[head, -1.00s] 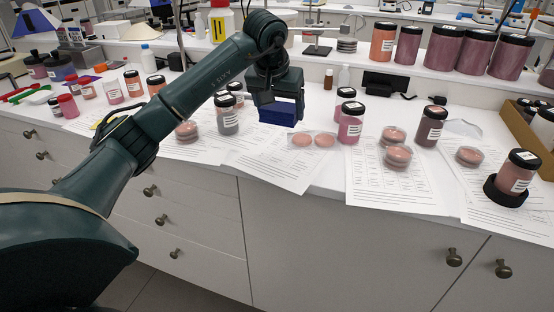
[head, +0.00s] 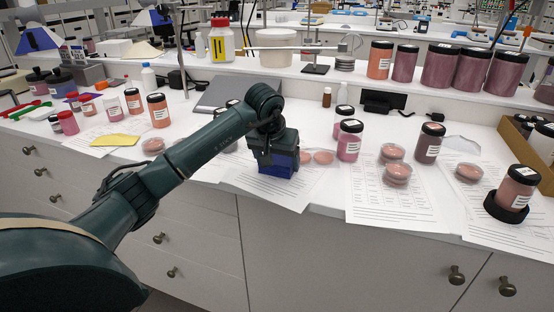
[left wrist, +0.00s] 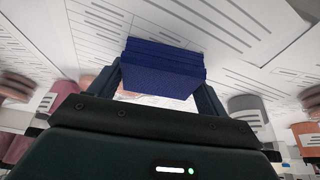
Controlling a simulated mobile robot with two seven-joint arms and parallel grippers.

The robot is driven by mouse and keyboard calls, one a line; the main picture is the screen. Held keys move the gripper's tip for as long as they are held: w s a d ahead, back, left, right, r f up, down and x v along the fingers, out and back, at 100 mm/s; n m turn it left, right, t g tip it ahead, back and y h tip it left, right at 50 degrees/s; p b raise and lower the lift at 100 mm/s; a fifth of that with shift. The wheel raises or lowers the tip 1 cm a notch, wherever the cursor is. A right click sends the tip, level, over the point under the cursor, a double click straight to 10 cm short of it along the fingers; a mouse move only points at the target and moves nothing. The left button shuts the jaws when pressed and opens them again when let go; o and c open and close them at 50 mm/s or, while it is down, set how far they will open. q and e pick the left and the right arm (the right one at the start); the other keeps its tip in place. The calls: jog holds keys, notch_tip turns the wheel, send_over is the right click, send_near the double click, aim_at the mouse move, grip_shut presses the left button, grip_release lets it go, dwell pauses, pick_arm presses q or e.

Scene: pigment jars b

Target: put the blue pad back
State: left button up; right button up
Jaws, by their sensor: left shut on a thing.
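The blue pad (head: 277,165) is a dark blue block in the jaws of my left gripper (head: 274,153). The gripper is shut on it and points down over the printed sheets at the front of the counter. In the left wrist view the pad (left wrist: 163,72) sits between the two fingers, with printed paper behind it. I cannot tell whether the pad touches the paper. My right gripper is not in view.
Clear dishes of pink powder (head: 323,157) stand close right of the pad. A pink jar (head: 349,141) stands beyond them. A yellow pad (head: 115,140) lies on a sheet to the left. A grey laptop-like slab (head: 226,95) lies behind my arm.

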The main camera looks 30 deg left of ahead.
pick_arm(q)
jog(key=shift+f, duration=0.15)
jog(key=o, duration=0.9)
jog(key=shift+s+r, duration=0.1)
jog(key=shift+r, duration=0.45)
jog(key=v, duration=1.1)
jog(key=shift+s, duration=0.1)
